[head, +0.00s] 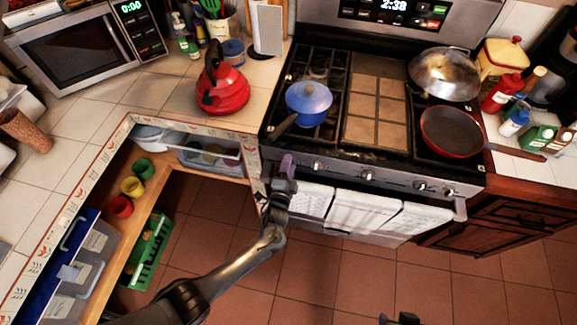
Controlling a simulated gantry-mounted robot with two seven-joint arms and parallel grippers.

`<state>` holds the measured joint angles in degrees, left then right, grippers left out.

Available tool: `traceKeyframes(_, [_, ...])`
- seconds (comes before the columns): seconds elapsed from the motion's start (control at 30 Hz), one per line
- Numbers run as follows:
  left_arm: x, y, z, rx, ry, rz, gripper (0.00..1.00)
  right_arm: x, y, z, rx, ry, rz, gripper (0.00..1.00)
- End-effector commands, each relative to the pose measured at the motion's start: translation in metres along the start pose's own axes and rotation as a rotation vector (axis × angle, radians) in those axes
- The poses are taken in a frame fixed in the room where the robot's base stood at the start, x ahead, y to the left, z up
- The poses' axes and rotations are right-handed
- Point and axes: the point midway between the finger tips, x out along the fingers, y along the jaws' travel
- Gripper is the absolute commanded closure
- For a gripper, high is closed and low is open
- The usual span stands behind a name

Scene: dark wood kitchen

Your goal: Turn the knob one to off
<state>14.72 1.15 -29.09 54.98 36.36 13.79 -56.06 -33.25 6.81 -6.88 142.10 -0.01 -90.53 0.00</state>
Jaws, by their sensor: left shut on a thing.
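The stove (400,165) has a row of knobs along its front panel. The knobs in plain sight are at the left (318,166), the middle (368,172) and the right (420,185). My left gripper (287,164) is at the far left end of this panel, shut on a knob that its fingers hide. The turn of that knob cannot be seen. A small part of my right gripper (400,319) shows at the bottom edge; its fingers are not clear.
A blue pot (308,101) sits on the left burners, with a red-rimmed pan (451,131) and a domed metal lid (445,73) at the right. A red kettle (222,88) stands on the left counter. White towels (358,213) hang on the oven handle below the knobs.

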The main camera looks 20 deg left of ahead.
Motion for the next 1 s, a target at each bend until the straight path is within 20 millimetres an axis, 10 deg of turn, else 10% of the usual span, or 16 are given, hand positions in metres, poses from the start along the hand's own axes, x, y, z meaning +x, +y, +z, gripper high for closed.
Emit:
traceKeyframes(0.23, [-0.001, 0.002, 0.001, 0.003, -0.001, 0.003, 0.81, 0.0, 0.001, 0.0, -0.002, 0.0, 0.001, 0.57])
traceKeyframes(0.27, [-0.001, 0.002, 0.001, 0.003, -0.001, 0.003, 0.48, 0.0, 0.001, 0.0, -0.002, 0.0, 0.002, 0.57])
traceKeyframes(0.4, [-0.001, 0.001, 0.001, 0.002, -0.001, 0.003, 0.26, 0.0, 0.001, 0.0, -0.002, 0.0, 0.002, 0.57])
traceKeyframes(1.0, [-0.03, 0.0, 0.0, 0.0, 0.0, 0.004, 0.26, -0.009, 0.001, -0.003, -0.002, 0.0, 0.002, 0.57])
